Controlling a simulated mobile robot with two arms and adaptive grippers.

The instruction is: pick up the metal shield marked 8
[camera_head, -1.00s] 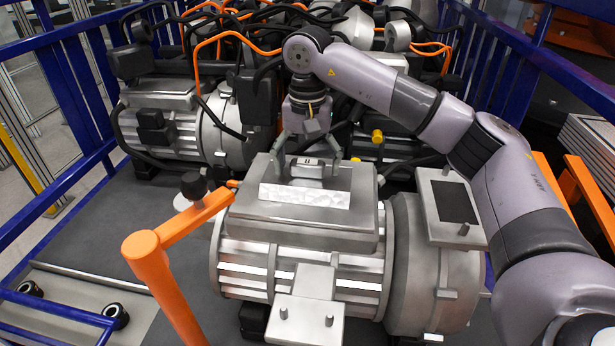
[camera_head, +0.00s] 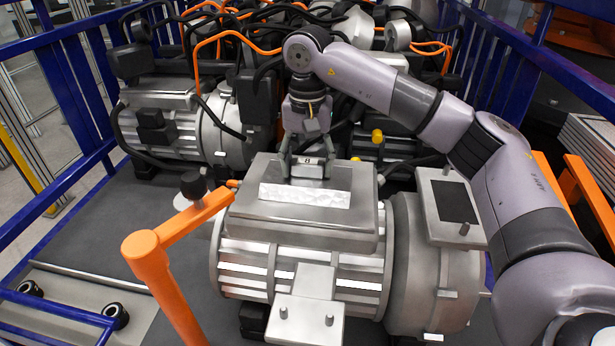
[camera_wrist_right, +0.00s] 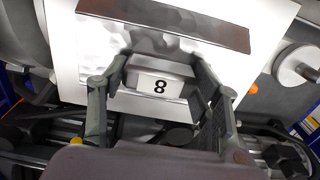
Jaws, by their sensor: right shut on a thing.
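The metal shield marked 8 (camera_head: 307,169) is a small grey block with a white label on top of the nearest drive unit, toward its far edge. In the right wrist view the label with the black 8 (camera_wrist_right: 159,86) faces me between the fingers. My right gripper (camera_head: 307,170) reaches down from above and is shut on the shield, one finger at each side. It also shows in the right wrist view (camera_wrist_right: 160,92). The shield appears still at the height of the unit's top; I cannot tell if it touches it. My left gripper is not in view.
The large grey drive unit (camera_head: 300,265) fills the middle, with a bright plate (camera_head: 304,196) on its top. An orange post with an arm (camera_head: 165,265) stands at the front left. More drive units (camera_head: 180,130) and cables stand behind. Blue rails (camera_head: 65,75) border the sides.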

